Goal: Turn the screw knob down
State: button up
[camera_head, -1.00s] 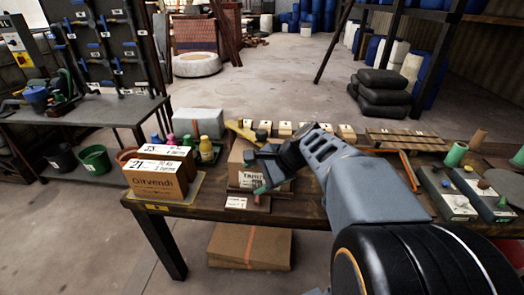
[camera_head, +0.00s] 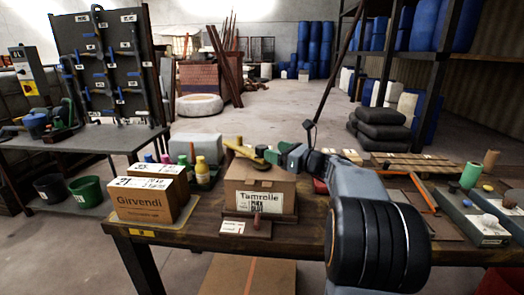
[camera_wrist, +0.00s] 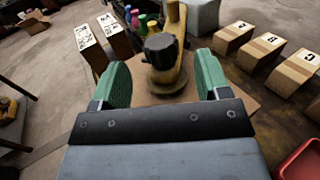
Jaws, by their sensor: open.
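A dark screw knob (camera_wrist: 160,47) stands on a yellow clamp (camera_wrist: 172,18) above the cardboard box labelled Tamrelle (camera_head: 258,185). In the head view the yellow clamp (camera_head: 240,151) lies over the box top, and the knob (camera_head: 260,151) is small there. My gripper (camera_head: 277,153) is at the right of the knob, above the box. In the wrist view my gripper (camera_wrist: 162,62) is open, with one green finger on each side of the knob. Gaps show between the knob and both fingers. The knob's lower part is partly hidden by shadow.
The Girvendi boxes (camera_head: 146,200) stand on the table's left, with several coloured bottles (camera_head: 203,170) behind. Numbered blocks (camera_wrist: 266,52) stand in a row to the right in the wrist view. A red tray (camera_wrist: 302,160) is at lower right.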

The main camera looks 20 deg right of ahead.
aim_at(262, 146)
jog(key=shift+b+x, duration=0.3)
jog(key=shift+x, duration=2.75)
jog(key=c, duration=0.9)
